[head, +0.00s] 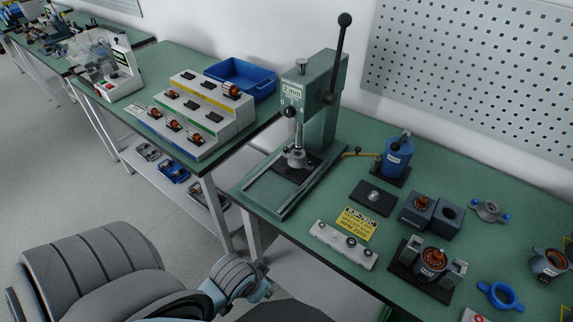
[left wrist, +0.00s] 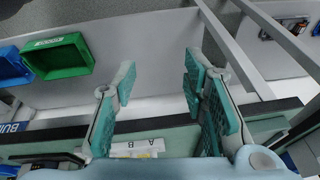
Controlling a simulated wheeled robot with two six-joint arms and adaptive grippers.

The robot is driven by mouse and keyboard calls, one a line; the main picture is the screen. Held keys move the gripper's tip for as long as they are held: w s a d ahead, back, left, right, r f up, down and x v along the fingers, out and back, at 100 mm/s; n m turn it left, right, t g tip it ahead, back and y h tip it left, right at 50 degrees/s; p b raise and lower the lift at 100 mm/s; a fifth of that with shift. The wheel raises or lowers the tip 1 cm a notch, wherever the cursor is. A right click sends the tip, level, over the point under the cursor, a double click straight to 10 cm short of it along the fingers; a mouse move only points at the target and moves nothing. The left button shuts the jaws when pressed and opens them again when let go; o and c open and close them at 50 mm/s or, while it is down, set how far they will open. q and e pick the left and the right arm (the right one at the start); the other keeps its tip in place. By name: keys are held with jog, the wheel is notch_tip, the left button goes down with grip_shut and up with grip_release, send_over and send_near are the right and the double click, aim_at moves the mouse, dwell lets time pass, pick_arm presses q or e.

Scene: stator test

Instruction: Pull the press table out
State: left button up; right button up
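The green hand press (head: 318,105) stands at the left end of the bench, its black-knobbed lever raised. The press table, a dark plate (head: 285,172) with a round metal piece on it, sits under the ram between the rails of the base. My left arm enters at the lower left of the head view, below and left of the press; its fingers are not clearly visible there. In the left wrist view my left gripper (left wrist: 160,70) is open, its teal fingers wide apart with nothing between them. The press table cannot be made out in that view. My right gripper is not in view.
Right of the press are a blue cylinder (head: 397,156), a yellow sign (head: 357,223), grey blocks and a motor fixture (head: 431,262). A stepped parts rack (head: 205,110) and blue bin (head: 240,78) stand on the left bench. The left wrist view shows a green bin (left wrist: 58,57).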

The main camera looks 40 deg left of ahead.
pick_arm(q)
jog(key=w+a+r+n, duration=0.1)
jog(key=w+a+r, duration=0.3)
jog(key=w, duration=0.5)
jog(key=w+a+r, duration=0.4)
jog(key=w, duration=0.5)
jog(key=n, duration=0.3)
send_near(287, 167)
jog(key=shift+t, duration=0.5)
jog(key=b+x, duration=0.1)
jog(key=x, duration=0.2)
jog(key=b+x, duration=0.1)
jog(key=x, duration=0.2)
jog(key=s+b+x, duration=0.1)
jog(key=x, duration=0.2)
jog(key=shift+f+b, duration=0.15)
jog(key=shift+b, duration=0.25)
grip_shut()
